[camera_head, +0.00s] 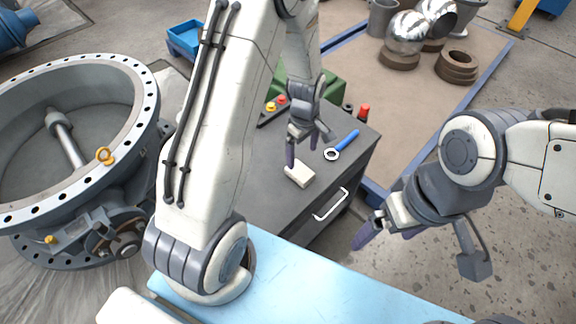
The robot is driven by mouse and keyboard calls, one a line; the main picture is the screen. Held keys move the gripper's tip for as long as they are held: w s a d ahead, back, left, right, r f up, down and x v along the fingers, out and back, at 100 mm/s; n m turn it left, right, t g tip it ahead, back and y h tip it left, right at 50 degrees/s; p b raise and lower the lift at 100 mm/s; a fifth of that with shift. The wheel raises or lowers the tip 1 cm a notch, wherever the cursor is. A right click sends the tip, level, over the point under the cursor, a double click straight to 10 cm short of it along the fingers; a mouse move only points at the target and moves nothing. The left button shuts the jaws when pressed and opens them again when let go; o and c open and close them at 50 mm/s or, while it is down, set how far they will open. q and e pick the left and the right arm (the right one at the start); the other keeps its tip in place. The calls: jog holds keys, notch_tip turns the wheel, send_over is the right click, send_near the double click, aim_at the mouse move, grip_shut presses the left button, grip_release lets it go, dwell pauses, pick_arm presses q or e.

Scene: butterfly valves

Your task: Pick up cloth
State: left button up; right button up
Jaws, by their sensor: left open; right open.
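A small cream folded piece, which looks like the cloth (299,174), lies on the dark grey cabinet top (262,190) near its front edge. My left gripper (307,147) is open and points down just above and behind the cloth, with one finger close over it. I cannot tell whether that finger touches it. My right gripper (420,252) is open and empty, to the right of the cabinet and apart from the cloth.
A blue-handled wrench (342,145) lies right of the cloth. Red and yellow buttons (276,104) and a red-topped item (363,113) are at the cabinet's back. A large flanged valve (85,130) stands left. A light blue surface (330,290) is in front.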

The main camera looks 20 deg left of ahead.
pick_arm(q)
send_over(299, 170)
jog(key=f, duration=0.4)
jog(key=shift+s+d+f, duration=0.15)
jog(key=shift+s+d, duration=0.1)
jog(key=shift+s, duration=0.1)
jog(key=shift+w+a+f, duration=0.1)
jog(key=shift+w+f, duration=0.1)
jog(key=shift+f, duration=1.1)
jog(key=shift+w+a+f, duration=0.1)
jog(key=shift+w+f, duration=0.05)
jog(key=shift+f, duration=1.15)
jog(key=c, duration=1.3)
